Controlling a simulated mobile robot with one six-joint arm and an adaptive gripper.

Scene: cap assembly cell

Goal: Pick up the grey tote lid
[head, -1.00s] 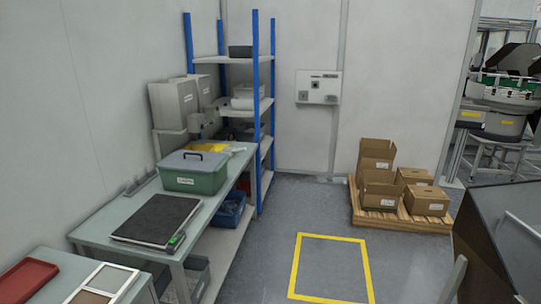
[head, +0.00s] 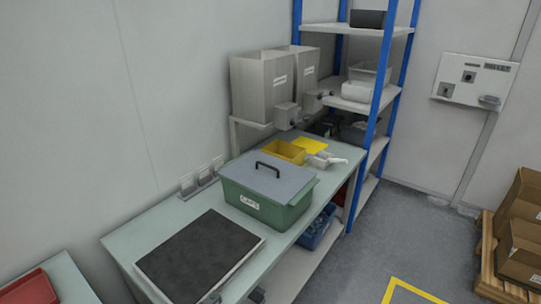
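The grey tote lid (head: 258,182) lies on top of the green tote (head: 266,215) in the head view. It has a dark arched handle (head: 268,166) standing up near its middle. The tote stands on the pale workbench (head: 165,228) and carries a white label on its front. The lid appears to cover the tote's opening, so its contents are hidden. My gripper is not in view.
A black flat plate (head: 201,257) lies on the bench in front of the tote. A yellow bin (head: 284,154) and a white scoop-like item (head: 326,161) are behind it. Grey hoppers (head: 272,86) and a blue-post shelf (head: 376,112) stand at the back.

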